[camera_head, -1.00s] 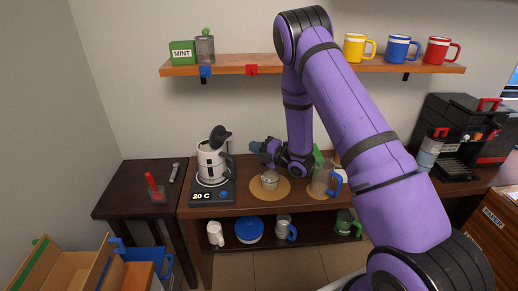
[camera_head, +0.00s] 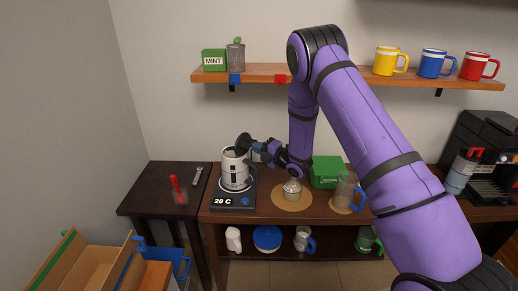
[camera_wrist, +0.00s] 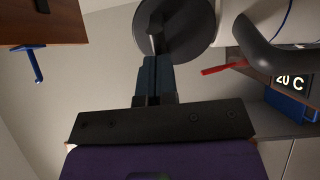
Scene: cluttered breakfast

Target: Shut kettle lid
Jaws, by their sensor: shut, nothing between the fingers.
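The white kettle (camera_head: 235,180) with dark bands stands on its black base (camera_head: 232,201), which reads 20 C. Its dark lid (camera_head: 243,141) is raised and tilted above the kettle's top, on the right side. In the wrist view the lid (camera_wrist: 185,30) is a dark disc just beyond my fingertips, and the kettle's dark handle (camera_wrist: 262,48) is at the right. My gripper (camera_head: 256,147) is shut and empty, right of the lid and level with it. In the wrist view my gripper (camera_wrist: 154,62) overlaps the lid's lower edge; I cannot tell whether they touch.
The shelf (camera_head: 310,76) runs above. A side table (camera_head: 150,197) holds a red-handled item in a clear cup.

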